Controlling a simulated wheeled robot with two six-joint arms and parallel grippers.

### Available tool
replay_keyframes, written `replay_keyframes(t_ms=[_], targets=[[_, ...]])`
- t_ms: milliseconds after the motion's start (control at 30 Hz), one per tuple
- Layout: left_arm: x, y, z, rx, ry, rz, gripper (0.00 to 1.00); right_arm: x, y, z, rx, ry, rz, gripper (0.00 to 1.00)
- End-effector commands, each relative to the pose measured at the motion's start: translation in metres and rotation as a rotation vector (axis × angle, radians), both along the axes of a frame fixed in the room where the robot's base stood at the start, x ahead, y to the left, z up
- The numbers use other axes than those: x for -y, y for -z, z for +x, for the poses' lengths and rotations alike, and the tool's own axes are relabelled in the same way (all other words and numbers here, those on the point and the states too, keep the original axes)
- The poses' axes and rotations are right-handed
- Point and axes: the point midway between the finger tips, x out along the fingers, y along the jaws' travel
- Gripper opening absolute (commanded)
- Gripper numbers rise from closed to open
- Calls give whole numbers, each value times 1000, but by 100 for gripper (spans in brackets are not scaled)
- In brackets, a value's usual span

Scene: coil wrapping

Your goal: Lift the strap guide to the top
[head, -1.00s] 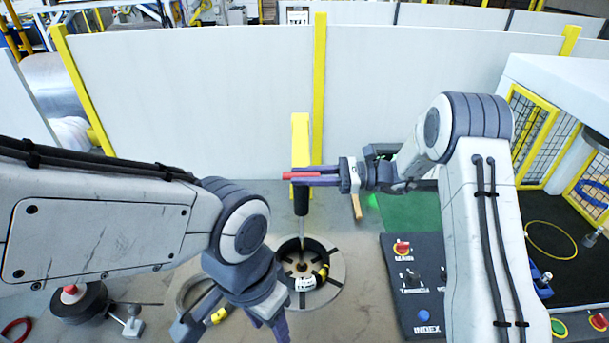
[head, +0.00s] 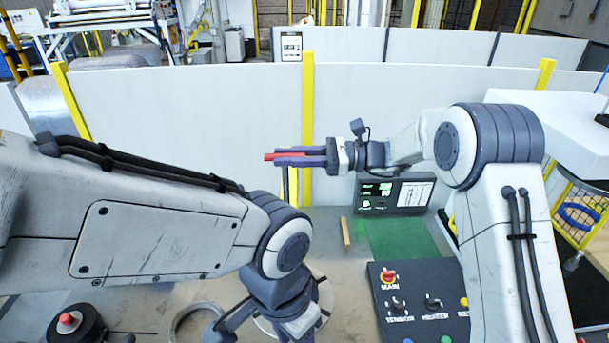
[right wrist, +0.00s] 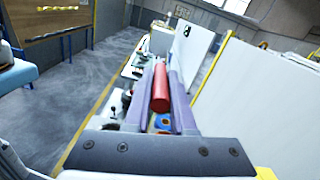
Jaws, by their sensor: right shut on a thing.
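My right gripper (head: 278,157) is raised in front of the white wall in the head view, its purple fingers pointing left. It is shut on a red bar (head: 268,157), seemingly the strap guide's handle. The red bar also shows as a red cylinder (right wrist: 160,88) between the fingers in the right wrist view. Just below the fingers a narrow dark and yellow upright shows; how it joins the red bar is hidden. My left gripper (head: 275,335) points down at the bottom of the head view, cut off by the edge, so its fingertips are hidden.
A control panel (head: 415,275) with knobs stands at right, with a green mat (head: 400,238) and a lit screen (head: 392,194) behind it. A ring (head: 195,318) lies near my left gripper. A wooden strip (head: 346,232) lies on the table. White wall panels (head: 180,115) close the back.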

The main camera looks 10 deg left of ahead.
Motion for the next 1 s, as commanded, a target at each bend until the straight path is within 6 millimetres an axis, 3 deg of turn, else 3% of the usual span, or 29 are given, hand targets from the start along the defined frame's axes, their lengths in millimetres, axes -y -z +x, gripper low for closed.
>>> replay_keyframes(t_ms=[33, 100, 300, 800, 833, 900, 1000], targets=[[0, -11, 0, 0, -1, 0, 50, 0, -21, 1, 7, 3, 4, 0], [0, -16, 0, 0, -2, 0, 50, 0, -34, 1, 6, 3, 4, 0], [0, -26, 0, 0, -3, 0, 50, 1, -59, 1, 5, 3, 2, 0], [0, -28, 0, 0, -3, 0, 50, 1, -69, 1, 8, 4, 6, 0], [0, -28, 0, 0, -3, 0, 50, 1, -69, 1, 8, 4, 6, 30], [0, -28, 0, 0, -3, 0, 50, 1, -69, 1, 8, 3, 5, 52], [0, -28, 0, 0, -3, 0, 50, 1, -68, 1, 6, 3, 3, 52]])
